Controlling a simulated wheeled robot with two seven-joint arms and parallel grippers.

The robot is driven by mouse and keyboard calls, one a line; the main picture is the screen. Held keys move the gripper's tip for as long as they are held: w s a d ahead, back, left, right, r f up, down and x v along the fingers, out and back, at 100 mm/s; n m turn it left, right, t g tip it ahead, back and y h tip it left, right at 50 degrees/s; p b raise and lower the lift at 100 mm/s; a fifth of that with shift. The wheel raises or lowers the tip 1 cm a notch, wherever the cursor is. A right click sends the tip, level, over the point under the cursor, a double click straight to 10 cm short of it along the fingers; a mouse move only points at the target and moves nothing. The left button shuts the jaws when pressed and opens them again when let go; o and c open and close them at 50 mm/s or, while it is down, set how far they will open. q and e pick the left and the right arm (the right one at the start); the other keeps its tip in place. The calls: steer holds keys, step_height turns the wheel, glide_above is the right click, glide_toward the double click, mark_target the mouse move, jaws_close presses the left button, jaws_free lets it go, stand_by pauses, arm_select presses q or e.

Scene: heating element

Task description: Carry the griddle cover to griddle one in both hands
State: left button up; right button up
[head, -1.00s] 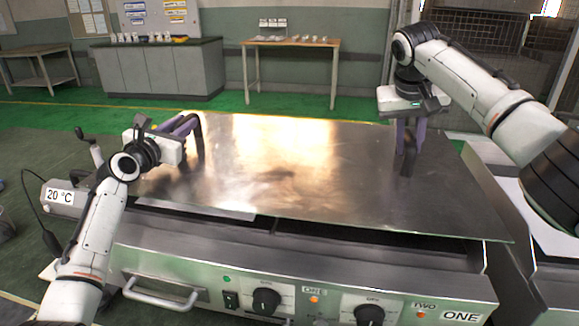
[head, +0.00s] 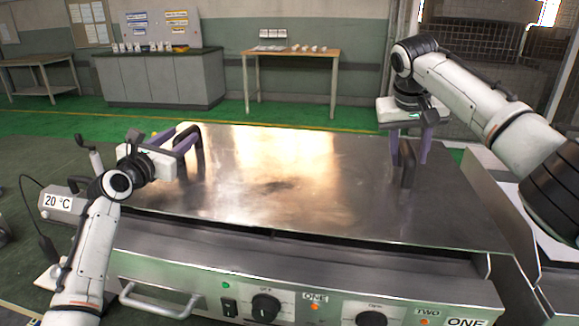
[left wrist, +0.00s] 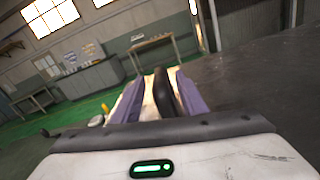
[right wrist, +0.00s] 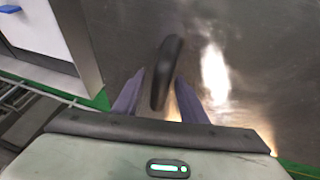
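The griddle cover (head: 330,190) is a wide flat metal sheet with a dark upright handle at each end. It lies over the griddle (head: 210,268), whose front carries a ONE sign (head: 466,322); the cooking surface is hidden. My left gripper (head: 188,143) is open, its purple fingers either side of the left handle (left wrist: 164,92), with a gap visible in the left wrist view. My right gripper (head: 410,158) is open around the right handle (right wrist: 166,72), with gaps on both sides in the right wrist view.
A front bar handle (head: 160,302) and knobs stick out below the cover. Another metal unit (head: 545,225) stands close on the right. A counter (head: 160,80) and small table (head: 292,53) are far behind.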

arm_select(q)
steer(key=s, duration=0.3)
steer(key=s+a, duration=0.1)
steer(key=s, duration=0.2)
steer(key=s+a, duration=0.1)
steer(key=s, duration=0.2)
steer(key=shift+s, duration=0.25)
arm_select(e)
steer(key=v, duration=1.2)
